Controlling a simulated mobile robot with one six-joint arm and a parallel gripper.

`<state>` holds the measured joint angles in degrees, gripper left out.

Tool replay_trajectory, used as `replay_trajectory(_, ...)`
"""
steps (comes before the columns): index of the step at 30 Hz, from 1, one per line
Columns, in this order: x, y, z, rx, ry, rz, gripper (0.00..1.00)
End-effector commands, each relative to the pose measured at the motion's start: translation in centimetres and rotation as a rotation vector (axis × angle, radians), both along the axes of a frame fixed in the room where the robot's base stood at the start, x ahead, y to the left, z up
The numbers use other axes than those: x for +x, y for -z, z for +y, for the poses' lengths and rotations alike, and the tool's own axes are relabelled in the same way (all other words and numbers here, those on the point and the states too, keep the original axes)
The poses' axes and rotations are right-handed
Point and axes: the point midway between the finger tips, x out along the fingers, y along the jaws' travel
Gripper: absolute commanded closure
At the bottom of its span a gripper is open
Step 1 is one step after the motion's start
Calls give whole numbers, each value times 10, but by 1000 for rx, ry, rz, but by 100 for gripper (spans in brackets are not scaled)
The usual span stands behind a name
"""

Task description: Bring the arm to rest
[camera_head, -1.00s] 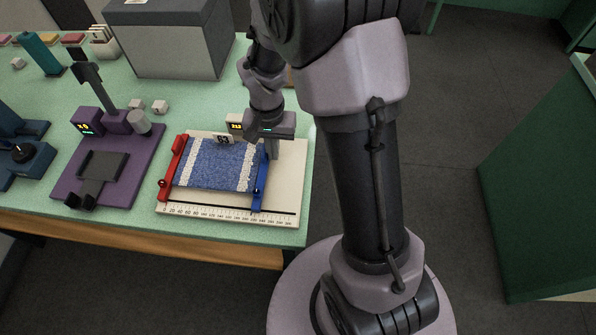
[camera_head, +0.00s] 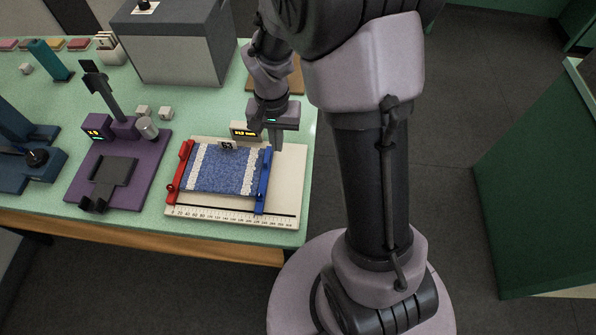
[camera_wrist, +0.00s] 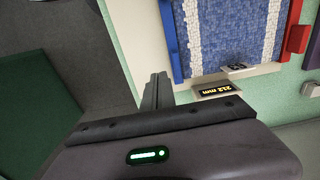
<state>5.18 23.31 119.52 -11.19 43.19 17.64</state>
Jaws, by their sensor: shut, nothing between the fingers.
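My gripper (camera_head: 275,134) is above the back right corner of the measuring board, beside the blue clamp bar. In the wrist view my gripper (camera_wrist: 157,92) has its fingers together and empty, apart from the blue-and-white carpet sample (camera_wrist: 232,30). The sample (camera_head: 226,168) lies flat on the cream board (camera_head: 290,185), between a red bar (camera_head: 180,167) on the left and a blue bar (camera_head: 263,182) on the right. A small display (camera_wrist: 216,90) at the board's back edge reads about 212 mm. My arm is folded high over the table's right end.
A purple stand (camera_head: 130,175) is left of the board, with a teal device (camera_head: 48,60) farther back. A large grey box (camera_head: 178,45) stands behind. Small white cubes (camera_head: 144,112) lie between. Open floor (camera_head: 430,150) is right of the table, then a green cabinet (camera_head: 540,190).

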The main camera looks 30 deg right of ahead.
Motion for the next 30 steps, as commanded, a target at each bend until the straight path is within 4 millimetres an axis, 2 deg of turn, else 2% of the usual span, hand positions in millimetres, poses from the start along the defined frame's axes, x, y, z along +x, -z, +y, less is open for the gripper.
replay_trajectory(1,0,-10,0,0,0,0,100)
replay_trajectory(3,0,-15,0,0,0,0,100)
replay_trajectory(15,0,-13,0,0,0,-1,100)
replay_trajectory(17,-2,-20,2,3,-4,-17,100)
replay_trajectory(19,-9,-43,9,10,-18,-71,100)
replay_trajectory(22,-40,-89,26,34,-57,-192,100)
replay_trajectory(24,-70,-114,40,56,-92,-282,100)
replay_trajectory(27,-112,-134,56,83,-141,-397,100)
replay_trajectory(30,-143,-141,68,104,-181,-478,100)
